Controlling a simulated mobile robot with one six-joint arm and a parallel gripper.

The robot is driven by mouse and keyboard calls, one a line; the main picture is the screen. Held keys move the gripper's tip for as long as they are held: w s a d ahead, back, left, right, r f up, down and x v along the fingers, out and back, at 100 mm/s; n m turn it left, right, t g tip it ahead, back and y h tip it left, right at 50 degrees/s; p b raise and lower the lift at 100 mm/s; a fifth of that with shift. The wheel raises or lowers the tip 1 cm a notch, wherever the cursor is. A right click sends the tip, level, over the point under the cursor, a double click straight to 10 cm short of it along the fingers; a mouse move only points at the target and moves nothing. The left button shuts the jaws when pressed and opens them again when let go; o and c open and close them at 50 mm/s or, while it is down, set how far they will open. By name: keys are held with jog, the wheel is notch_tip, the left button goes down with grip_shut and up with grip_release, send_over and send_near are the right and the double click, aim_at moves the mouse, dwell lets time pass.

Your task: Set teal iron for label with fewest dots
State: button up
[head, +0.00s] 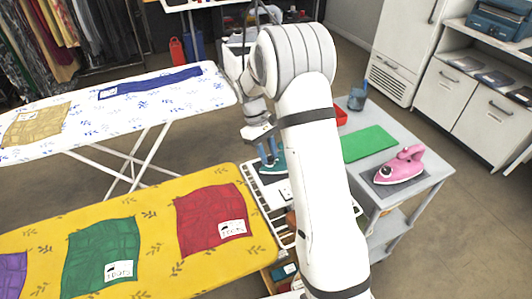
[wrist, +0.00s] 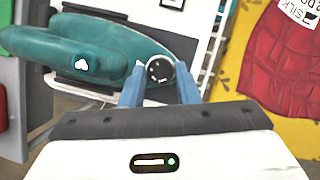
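The teal iron (wrist: 75,52) lies at the left in the wrist view, with a small white mark on its body. Its round dark dial with a pale rim (wrist: 159,70) faces the camera. My gripper (wrist: 159,78) has its blue fingers on either side of the dial, apart, with a little gap showing; contact is not clear. In the head view the iron (head: 279,160) is mostly hidden by my gripper (head: 267,152) and arm. White labels lie on red cloth (head: 202,210), green cloth (head: 98,252), tan cloth (head: 45,122) and blue cloth (head: 160,82). Their dots are too small to count.
The yellow ironing board (head: 155,222) is at front left, the white patterned board (head: 85,118) behind it. A grey cart (head: 385,205) at right holds a pink iron (head: 400,167), green mat (head: 368,143), red tray (head: 341,117) and cup (head: 357,99).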

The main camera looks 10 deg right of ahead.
jog(key=o, duration=0.4)
jog(key=shift+r, duration=0.1)
jog(key=v, duration=0.7)
jog(key=shift+w+r, duration=0.15)
jog(key=shift+r, duration=0.1)
jog(key=shift+r, duration=0.1)
